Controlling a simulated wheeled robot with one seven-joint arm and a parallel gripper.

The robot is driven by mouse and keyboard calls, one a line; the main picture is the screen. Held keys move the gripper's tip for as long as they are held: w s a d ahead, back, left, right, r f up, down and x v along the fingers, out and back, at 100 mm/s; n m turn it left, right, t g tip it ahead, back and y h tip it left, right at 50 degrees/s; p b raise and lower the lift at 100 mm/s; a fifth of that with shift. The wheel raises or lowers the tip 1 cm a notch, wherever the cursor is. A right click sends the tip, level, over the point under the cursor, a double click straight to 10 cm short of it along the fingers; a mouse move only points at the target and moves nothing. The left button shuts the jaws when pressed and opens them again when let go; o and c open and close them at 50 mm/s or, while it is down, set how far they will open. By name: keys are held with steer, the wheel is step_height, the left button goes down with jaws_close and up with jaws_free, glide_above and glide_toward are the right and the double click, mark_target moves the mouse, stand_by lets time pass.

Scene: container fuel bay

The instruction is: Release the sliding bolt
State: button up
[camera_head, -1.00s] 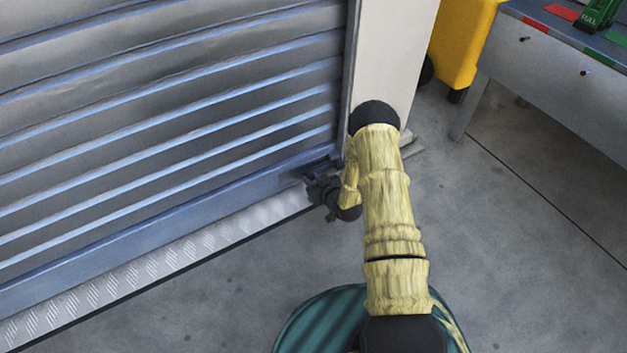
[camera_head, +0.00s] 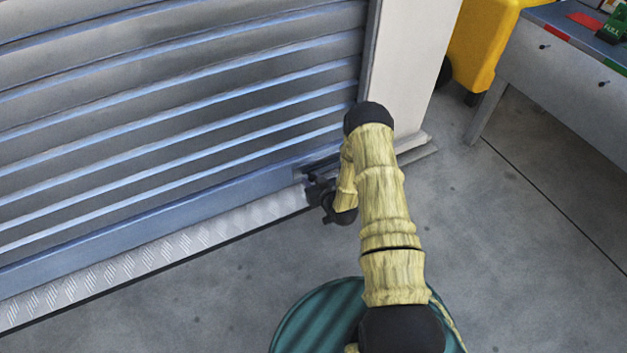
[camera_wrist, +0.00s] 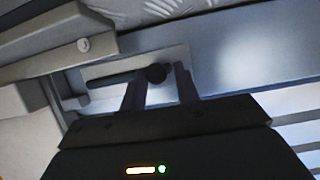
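The sliding bolt (camera_wrist: 116,79) sits on a pale plate on the shutter's bottom rail. In the wrist view it is a dark bar ending in a round dark knob (camera_wrist: 155,74). My gripper (camera_wrist: 160,84) has its two fingers apart, one on each side of the knob, with visible gaps. Whether either finger touches it I cannot tell. In the head view my gripper (camera_head: 318,190) is at the rail's right end, close to the post, and it and my arm hide most of the bolt.
The roller shutter (camera_head: 180,120) is down over a treadplate sill (camera_head: 150,258). A pale post (camera_head: 415,70) stands right of it. A yellow container (camera_head: 488,45) and a grey bench (camera_head: 570,65) are at the upper right. The floor between bench and arm is clear.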

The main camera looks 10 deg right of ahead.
steer(key=o, duration=0.3)
steer(key=shift+s+a, duration=0.1)
steer(key=shift+a, duration=0.1)
steer(key=shift+d, duration=0.15)
steer(key=shift+s+d+r+p, duration=0.1)
steer(key=shift+s+r+p, duration=0.15)
steer(key=shift+p, duration=0.1)
steer(key=p+v, duration=1)
steer(key=v, duration=0.6)
steer(key=shift+s, duration=0.4)
steer(key=shift+d, duration=0.15)
